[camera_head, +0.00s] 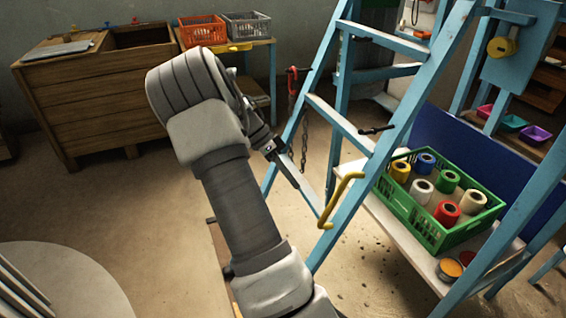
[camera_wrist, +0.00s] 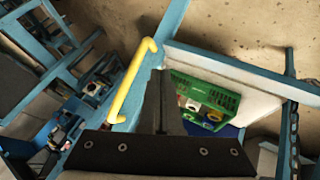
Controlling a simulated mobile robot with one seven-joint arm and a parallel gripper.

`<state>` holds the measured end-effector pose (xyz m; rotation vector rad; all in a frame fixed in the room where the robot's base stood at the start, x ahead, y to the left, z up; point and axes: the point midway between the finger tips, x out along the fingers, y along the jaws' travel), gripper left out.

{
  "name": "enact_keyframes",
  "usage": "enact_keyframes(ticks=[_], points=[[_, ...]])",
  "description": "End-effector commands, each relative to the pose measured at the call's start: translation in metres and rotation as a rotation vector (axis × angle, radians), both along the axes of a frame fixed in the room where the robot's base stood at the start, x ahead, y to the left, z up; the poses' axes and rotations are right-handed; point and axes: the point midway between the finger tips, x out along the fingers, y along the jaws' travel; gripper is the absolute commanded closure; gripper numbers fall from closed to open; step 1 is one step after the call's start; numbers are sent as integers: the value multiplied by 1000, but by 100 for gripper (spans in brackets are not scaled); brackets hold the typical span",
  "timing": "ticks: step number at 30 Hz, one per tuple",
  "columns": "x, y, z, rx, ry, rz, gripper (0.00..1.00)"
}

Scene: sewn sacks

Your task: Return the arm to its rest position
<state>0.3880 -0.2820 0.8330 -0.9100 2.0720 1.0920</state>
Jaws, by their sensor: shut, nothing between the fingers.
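My arm rises from the bottom of the head view, bends at the top and points down to the right. My gripper (camera_head: 297,182) is at its end, just left of the blue ladder (camera_head: 388,150) and close to a yellow handle (camera_head: 341,200) on it. In the wrist view my gripper (camera_wrist: 159,75) has its dark fingers together with nothing between them. The yellow handle (camera_wrist: 124,85) shows left of the fingers there. I cannot tell whether the fingers touch the ladder; no contact shows.
A green crate (camera_head: 434,238) of thread spools stands on a pale bench (camera_head: 395,232) behind the ladder. A wooden chest (camera_head: 95,105) and a table with red (camera_head: 201,32) and grey baskets (camera_head: 246,27) stand at the back. A chain (camera_head: 304,140) hangs near my gripper.

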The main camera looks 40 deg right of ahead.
Motion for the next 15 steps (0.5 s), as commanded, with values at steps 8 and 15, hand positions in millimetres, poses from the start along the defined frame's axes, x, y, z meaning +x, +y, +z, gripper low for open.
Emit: enact_keyframes(ticks=[8, 15], points=[[21, 9, 28, -1, -2, 2, 100], [24, 11, 30, -1, -2, 2, 100]])
